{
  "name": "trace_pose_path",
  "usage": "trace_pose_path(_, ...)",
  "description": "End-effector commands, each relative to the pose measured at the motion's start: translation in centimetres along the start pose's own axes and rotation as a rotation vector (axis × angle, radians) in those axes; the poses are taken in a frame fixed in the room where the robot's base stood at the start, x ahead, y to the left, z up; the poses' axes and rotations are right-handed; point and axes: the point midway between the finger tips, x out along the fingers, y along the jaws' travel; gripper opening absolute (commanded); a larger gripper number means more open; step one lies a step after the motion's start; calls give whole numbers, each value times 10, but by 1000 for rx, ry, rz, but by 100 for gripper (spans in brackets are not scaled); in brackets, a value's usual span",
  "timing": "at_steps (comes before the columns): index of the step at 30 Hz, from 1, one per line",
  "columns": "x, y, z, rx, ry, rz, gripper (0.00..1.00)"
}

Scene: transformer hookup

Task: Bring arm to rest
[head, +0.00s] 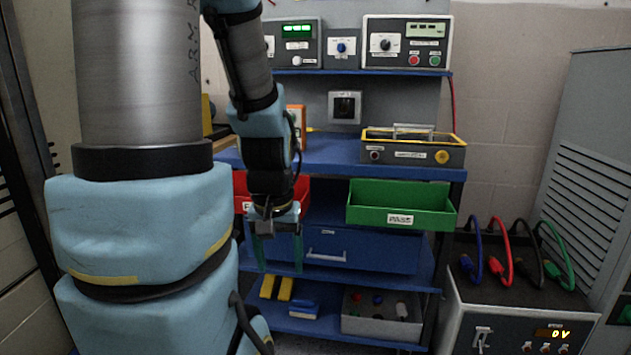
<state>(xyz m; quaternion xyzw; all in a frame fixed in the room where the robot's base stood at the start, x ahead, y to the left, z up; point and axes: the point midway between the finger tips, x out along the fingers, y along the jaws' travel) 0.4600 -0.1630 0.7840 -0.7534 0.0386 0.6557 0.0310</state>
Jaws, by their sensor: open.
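My gripper (278,254) hangs fingers down at the end of my arm, in front of the blue shelf unit. Its two green fingers are apart and nothing shows between them. It is in front of the blue drawer (345,250), below and partly in front of the red bin (297,190). My upper arm fills the left of the view and hides part of the room behind it.
A green bin (401,203) sits right of my gripper. A yellow-edged box (412,150) stands on the shelf above. At the right is a transformer (520,295) reading 0 V, with several coloured cables (502,245) on top. A grey tray (382,315) sits low.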

Motion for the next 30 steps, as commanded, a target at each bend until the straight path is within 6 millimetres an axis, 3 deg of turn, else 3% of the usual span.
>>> trace_pose_path(1,-32,0,-5,0,0,0,73)
trace_pose_path(3,-56,0,-8,0,0,0,73)
trace_pose_path(12,-136,0,-19,1,0,0,73)
trace_pose_path(18,-153,1,-22,1,0,0,73)
trace_pose_path(30,-152,0,-21,1,0,0,73)
